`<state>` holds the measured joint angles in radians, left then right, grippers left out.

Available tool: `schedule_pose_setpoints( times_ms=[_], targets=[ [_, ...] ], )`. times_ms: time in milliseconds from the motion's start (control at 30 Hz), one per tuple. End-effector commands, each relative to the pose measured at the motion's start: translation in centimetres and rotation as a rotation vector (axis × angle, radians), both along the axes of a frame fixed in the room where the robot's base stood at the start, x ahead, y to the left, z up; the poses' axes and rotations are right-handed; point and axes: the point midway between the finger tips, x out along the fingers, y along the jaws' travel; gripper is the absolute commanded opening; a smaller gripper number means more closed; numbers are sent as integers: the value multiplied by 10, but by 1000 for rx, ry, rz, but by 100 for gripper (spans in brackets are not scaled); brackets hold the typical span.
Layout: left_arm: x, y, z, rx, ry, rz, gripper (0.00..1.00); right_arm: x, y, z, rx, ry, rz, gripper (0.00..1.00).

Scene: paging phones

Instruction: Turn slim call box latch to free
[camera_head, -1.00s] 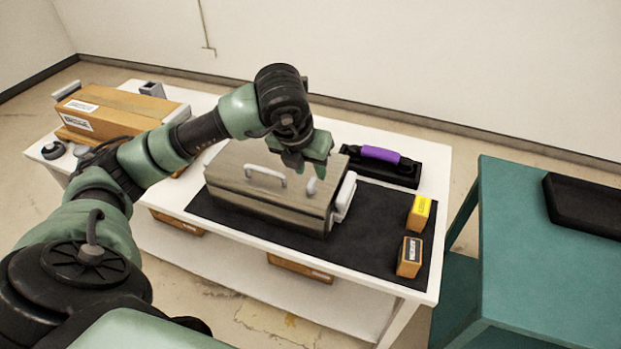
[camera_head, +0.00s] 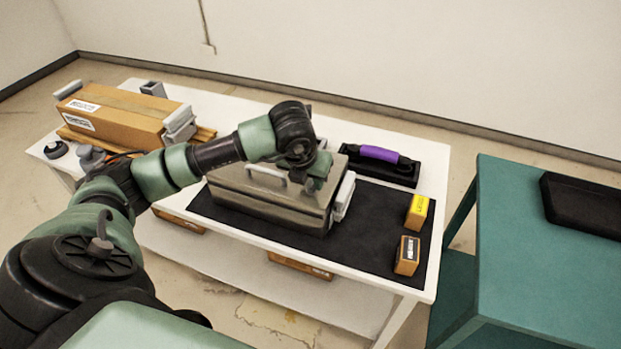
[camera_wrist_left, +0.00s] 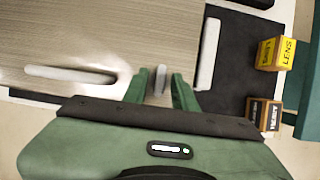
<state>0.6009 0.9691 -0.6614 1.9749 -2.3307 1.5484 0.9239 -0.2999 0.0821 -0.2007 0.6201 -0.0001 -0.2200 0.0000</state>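The call box (camera_head: 262,200) is a grey-brown metal case on a black mat. A pale handle (camera_wrist_left: 70,74) lies across its top in the left wrist view. A small pale upright tab, apparently the latch (camera_wrist_left: 161,80), stands to the right of that handle. My left gripper (camera_wrist_left: 159,76) is open, with one finger on each side of the tab. A gap shows on both sides of the tab. In the head view my left gripper (camera_head: 316,180) is low over the box's right end and hides the tab. My right gripper is in neither view.
A pale bar (camera_head: 344,196) sits on the box's right end. Behind is a black tray with a purple handle (camera_head: 378,154). A yellow-topped box (camera_head: 417,211) and an orange box (camera_head: 407,255) stand right on the mat. A long orange carton (camera_head: 125,113) is at left.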

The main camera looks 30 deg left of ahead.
Motion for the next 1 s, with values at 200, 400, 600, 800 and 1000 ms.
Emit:
schedule_pose_setpoints(
  times_ms=[200, 400, 600, 800, 1000],
  targets=[
    [0, 0, 0, 0, 0, 0, 0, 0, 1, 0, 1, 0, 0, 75],
    [0, 1, -1, 1, -1, -17, 0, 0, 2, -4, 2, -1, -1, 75],
    [0, 1, -4, 0, -1, -94, 0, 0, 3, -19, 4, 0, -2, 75],
    [0, 3, -5, 1, -3, -242, 0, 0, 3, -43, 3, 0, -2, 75],
    [0, 4, -5, 1, -3, -429, 0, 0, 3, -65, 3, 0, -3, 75]
  ],
)
